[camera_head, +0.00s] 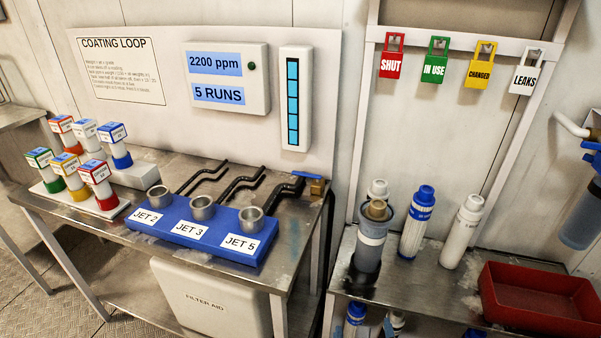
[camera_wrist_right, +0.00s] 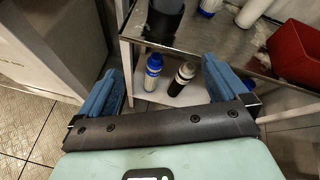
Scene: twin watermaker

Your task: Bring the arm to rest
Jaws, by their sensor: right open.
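My right gripper (camera_wrist_right: 163,95) shows in the right wrist view, with its two blue fingers wide apart and nothing between them. It hangs in front of the right-hand metal bench (camera_wrist_right: 133,25). Neither of my grippers shows in the head view, and my left gripper is in no view.
The left bench (camera_head: 60,205) holds a blue jet block (camera_head: 190,250) and several colour-banded canisters (camera_head: 100,172). The right bench (camera_head: 440,285) holds a filter housing (camera_head: 370,245), white cartridges (camera_head: 463,232) and a red tray (camera_head: 540,300). A filter aid bin (camera_head: 205,300) stands below the left bench.

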